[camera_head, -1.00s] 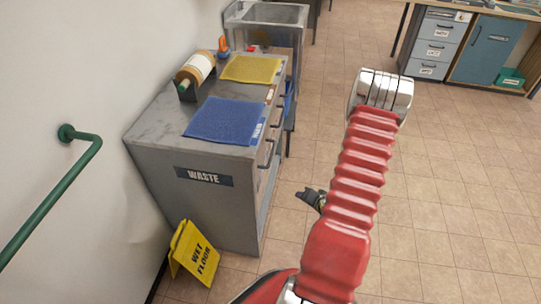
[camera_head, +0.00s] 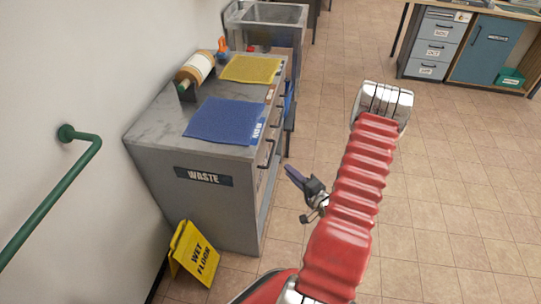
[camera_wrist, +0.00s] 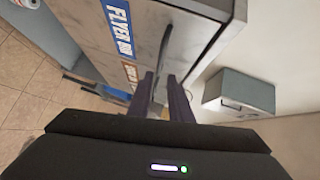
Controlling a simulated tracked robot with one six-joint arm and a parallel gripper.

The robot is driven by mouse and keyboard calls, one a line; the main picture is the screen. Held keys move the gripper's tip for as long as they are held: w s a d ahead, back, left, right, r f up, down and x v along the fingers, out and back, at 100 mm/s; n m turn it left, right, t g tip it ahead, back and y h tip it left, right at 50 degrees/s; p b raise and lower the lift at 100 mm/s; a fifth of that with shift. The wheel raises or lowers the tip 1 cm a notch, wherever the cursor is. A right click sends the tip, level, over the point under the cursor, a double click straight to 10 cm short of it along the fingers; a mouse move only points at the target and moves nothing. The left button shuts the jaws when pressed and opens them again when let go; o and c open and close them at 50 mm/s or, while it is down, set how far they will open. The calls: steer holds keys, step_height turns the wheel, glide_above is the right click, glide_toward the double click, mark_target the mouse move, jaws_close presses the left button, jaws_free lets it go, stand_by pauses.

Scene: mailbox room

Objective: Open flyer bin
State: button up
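The flyer bin (camera_wrist: 185,35) is a grey metal front in the wrist view, with a blue "FLYER BIN" label (camera_wrist: 118,28) and a dark bar handle (camera_wrist: 163,62). My gripper (camera_wrist: 162,78) is open, its two dark fingers pointing at that front. The handle's lower end shows between the fingers; I cannot tell whether they touch it. In the head view my gripper (camera_head: 292,174) is beside the handled front of the grey cabinet (camera_head: 222,215), partly hidden by my red arm.
A yellow wet-floor sign (camera_head: 194,254) stands by the cabinet. A blue mat (camera_head: 226,120), a yellow mat (camera_head: 251,68) and a roll (camera_head: 196,68) lie on top. A green rail (camera_head: 62,190) is on the left wall. Tiled floor (camera_head: 440,210) to the right is clear.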

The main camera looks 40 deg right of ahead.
mark_target(271, 153)
steer(key=w, duration=0.4)
steer(key=w+d+f, duration=0.1)
steer(key=w, duration=0.4)
steer(key=w+d+f, duration=0.1)
steer(key=w, duration=0.3)
steer(key=shift+w, duration=0.25)
jaws_close()
steer(key=shift+s+a+f, duration=0.1)
steer(key=shift+a, duration=0.05)
